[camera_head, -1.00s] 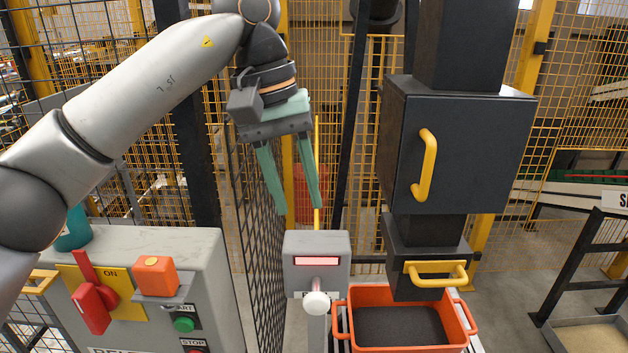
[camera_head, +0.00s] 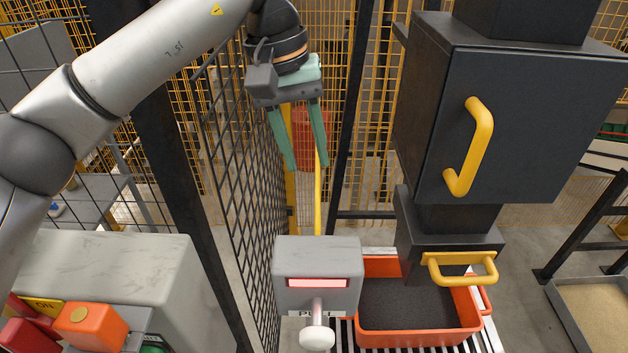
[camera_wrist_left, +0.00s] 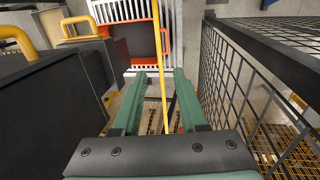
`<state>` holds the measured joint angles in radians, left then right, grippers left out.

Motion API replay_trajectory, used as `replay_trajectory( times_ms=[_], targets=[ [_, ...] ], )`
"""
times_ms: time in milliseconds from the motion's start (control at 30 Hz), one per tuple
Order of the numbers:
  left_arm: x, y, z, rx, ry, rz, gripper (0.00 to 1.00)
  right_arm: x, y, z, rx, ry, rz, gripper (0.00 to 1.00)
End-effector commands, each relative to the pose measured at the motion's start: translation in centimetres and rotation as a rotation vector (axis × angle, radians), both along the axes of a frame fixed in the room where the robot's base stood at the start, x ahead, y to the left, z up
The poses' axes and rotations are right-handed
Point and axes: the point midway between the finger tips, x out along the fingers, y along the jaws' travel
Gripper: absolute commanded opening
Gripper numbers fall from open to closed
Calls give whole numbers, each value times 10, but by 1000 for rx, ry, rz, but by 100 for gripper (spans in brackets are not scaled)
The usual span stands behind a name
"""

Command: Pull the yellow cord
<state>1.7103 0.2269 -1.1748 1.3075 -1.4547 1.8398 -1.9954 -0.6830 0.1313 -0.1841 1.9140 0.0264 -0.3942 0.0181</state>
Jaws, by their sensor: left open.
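The yellow cord (camera_head: 318,205) hangs upright beside the black mesh fence, above and behind the grey box with the red display. My left gripper (camera_head: 306,166) is open and points down, with two green fingers. In the head view the right finger overlaps the cord and hides part of it. In the left wrist view the cord (camera_wrist_left: 157,45) runs between the two open fingers (camera_wrist_left: 160,74). I cannot tell whether either finger touches it. My right gripper is in neither view.
A grey box (camera_head: 290,262) with a white knob stands below the gripper. An orange bin (camera_head: 418,340) sits on rollers under a black machine (camera_head: 545,110) with yellow handles. The mesh fence (camera_head: 235,190) is close left. A control cabinet (camera_head: 170,265) is at lower left.

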Motion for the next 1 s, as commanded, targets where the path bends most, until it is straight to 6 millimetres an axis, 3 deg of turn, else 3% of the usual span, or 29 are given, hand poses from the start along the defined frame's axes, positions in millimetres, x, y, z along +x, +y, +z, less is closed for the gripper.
replay_trajectory(
  times_ms=[100, 300, 733, 1000],
  targets=[
    [-1, -5, -24, 2, 3, -3, 42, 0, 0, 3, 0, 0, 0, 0],
    [0, -10, -51, 0, 2, 0, 42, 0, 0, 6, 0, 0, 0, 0],
    [0, -13, -63, 0, -1, 0, 42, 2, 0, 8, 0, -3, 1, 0],
    [0, -12, -62, 0, -1, 0, 13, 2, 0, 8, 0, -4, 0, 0]
  ],
)
